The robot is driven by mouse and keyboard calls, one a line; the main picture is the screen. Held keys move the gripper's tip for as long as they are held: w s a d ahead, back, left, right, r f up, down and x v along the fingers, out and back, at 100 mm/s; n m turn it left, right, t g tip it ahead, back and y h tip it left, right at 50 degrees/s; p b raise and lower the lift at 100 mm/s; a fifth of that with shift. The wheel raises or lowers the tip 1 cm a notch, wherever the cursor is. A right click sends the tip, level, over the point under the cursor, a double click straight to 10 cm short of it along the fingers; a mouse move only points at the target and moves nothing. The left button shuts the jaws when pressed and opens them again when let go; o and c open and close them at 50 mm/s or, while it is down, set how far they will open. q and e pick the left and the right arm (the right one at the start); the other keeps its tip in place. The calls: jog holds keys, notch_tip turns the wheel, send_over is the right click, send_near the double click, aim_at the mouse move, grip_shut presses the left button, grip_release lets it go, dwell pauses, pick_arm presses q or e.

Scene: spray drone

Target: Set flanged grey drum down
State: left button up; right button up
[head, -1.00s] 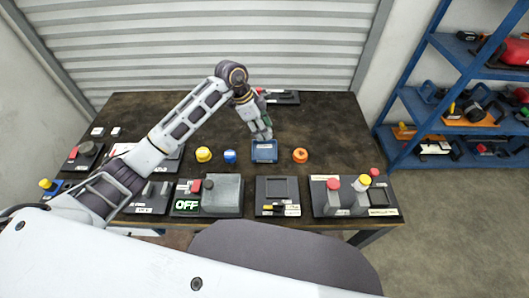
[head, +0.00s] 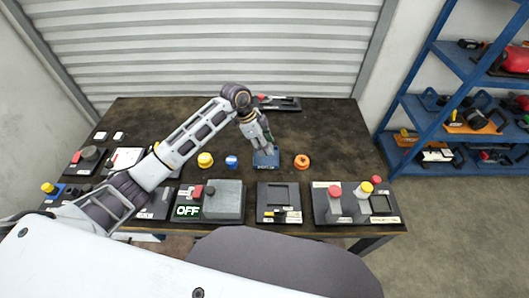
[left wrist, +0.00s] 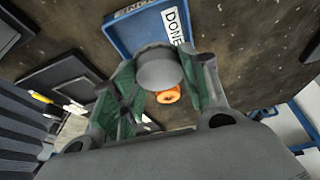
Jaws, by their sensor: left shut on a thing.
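My left gripper (head: 265,149) is over the small blue tray (head: 268,164) in the middle of the table. In the left wrist view its green-lined fingers (left wrist: 160,90) are shut on the grey drum (left wrist: 158,66), whose round grey end shows between them. The blue tray (left wrist: 115,38), with a white DONE label (left wrist: 173,25), lies just beyond the drum in that view. In the head view the drum is hidden by the fingers. I cannot tell whether the drum touches the tray. My right gripper is not in view.
A yellow knob (head: 205,160) and a blue knob (head: 231,161) stand left of the tray, an orange ring-like piece (head: 301,161) right of it. Several black stations line the front edge, one with a green OFF display (head: 187,211).

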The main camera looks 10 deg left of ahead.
aim_at(264, 158)
pick_arm(q)
jog(key=shift+f, duration=2.5)
jog(key=shift+f, duration=0.1)
jog(key=o, duration=0.8)
jog(key=v, duration=1.2)
